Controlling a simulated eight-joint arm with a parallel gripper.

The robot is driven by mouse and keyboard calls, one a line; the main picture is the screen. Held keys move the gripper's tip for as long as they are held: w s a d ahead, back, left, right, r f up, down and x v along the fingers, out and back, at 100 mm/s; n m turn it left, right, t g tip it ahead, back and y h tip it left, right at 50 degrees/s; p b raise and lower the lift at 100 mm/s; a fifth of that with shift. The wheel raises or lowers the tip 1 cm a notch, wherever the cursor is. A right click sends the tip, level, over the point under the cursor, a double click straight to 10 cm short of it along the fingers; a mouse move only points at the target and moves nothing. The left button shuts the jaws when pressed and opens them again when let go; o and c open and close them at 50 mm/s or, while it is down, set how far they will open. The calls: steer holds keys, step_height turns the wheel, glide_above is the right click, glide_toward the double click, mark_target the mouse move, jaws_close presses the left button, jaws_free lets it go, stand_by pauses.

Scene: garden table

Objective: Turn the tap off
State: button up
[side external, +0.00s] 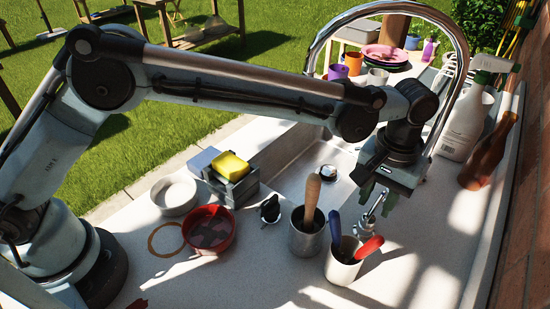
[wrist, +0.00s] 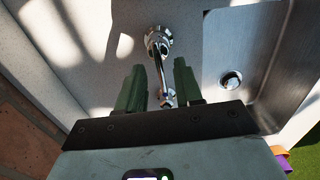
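The tap's chrome lever (wrist: 160,72) and its round base (wrist: 159,38) show at the top middle of the wrist view. The lever points back toward my gripper. My gripper (wrist: 159,68) has two green fingers, set apart, with the lever showing in the gap between them; I cannot tell whether they touch it. In the side view my gripper (side external: 376,192) hangs just above the chrome tap fitting (side external: 369,216), pointing down. The tall chrome spout (side external: 458,45) arches behind my arm. I cannot make out any water stream.
The sink (wrist: 260,45) with its drain (wrist: 231,80) lies beside the tap. A grey cup (side external: 306,238) and a white cup (side external: 342,267), both holding utensils, stand close by. A spray bottle (side external: 464,125) and a brown bottle (side external: 488,155) stand at the right, near the brick wall (side external: 528,200).

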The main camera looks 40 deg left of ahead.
mark_target(374, 206)
step_height(374, 206, up, 11)
steer(key=shift+r, duration=0.15)
stand_by(0.5)
steer(key=s+a+r+t+h, duration=0.1)
steer(key=a+r+t, duration=0.1)
steer(key=a, duration=0.8)
steer(key=s+a+r+t, duration=0.1)
steer(key=a+r, duration=0.1)
steer(key=a, duration=0.7)
steer(key=s+a+f+t, duration=0.2)
steer(key=s+a+f, duration=0.1)
steer(key=s+a, duration=0.2)
steer(key=s+a+f+t+y, duration=0.1)
steer(key=s+a+f, duration=0.3)
steer(key=a, duration=0.5)
steer(key=shift+s+f+t, duration=0.25)
steer(key=shift+s+t, duration=0.35)
steer(key=shift+s, duration=0.3)
